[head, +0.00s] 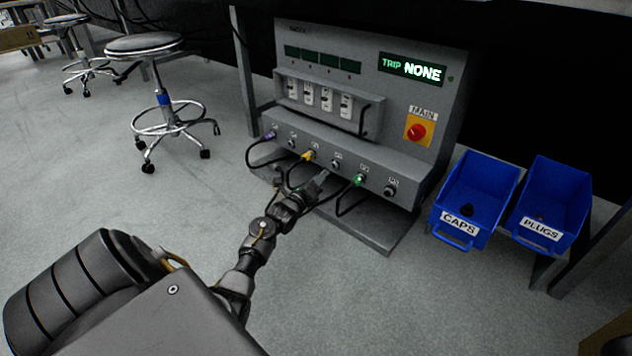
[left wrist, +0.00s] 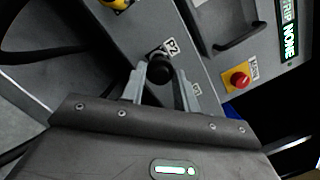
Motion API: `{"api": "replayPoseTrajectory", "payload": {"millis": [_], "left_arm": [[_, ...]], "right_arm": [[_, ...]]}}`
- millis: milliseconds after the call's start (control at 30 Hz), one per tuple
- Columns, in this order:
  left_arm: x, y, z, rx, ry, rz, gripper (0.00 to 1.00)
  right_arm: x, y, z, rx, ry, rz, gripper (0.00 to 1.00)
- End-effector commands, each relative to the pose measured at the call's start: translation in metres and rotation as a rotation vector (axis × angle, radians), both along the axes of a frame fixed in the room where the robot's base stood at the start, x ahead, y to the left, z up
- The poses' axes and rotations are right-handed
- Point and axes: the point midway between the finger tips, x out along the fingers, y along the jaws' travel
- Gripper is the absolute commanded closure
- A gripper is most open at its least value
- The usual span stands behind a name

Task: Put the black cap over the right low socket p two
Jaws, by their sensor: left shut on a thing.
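My left gripper (head: 322,178) is at the front of the grey panel's lower ledge, just below a socket (head: 336,164) between the yellow and green plugs. In the left wrist view its two fingers (left wrist: 160,82) are shut on the black cap (left wrist: 159,69). The cap is right in front of the socket beside the P2 label (left wrist: 172,46) and hides most of it. I cannot tell whether the cap touches the socket. In the head view the held cap is too small to make out. My right gripper is not in view.
A yellow plug (head: 308,155) and a green-lit plug (head: 360,180) with black cables flank the gripper. The red main switch (head: 417,131) is above right; the display reads TRIP NONE. Blue bins, CAPS (head: 478,170) and PLUGS (head: 562,180), stand right. Open floor and stools lie left.

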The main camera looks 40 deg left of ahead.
Motion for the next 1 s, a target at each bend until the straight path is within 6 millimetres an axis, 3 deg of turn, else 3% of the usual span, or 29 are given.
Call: {"api": "replayPoseTrajectory", "payload": {"millis": [500, 1000], "left_arm": [[0.039, 0.003, -0.003, -0.002, -0.002, 0.004, 0.93], [0.040, 0.003, 0.000, -0.004, 0.000, 0.006, 0.93]], "right_arm": [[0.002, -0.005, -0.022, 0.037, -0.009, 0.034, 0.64], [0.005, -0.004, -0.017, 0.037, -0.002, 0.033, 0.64]]}}
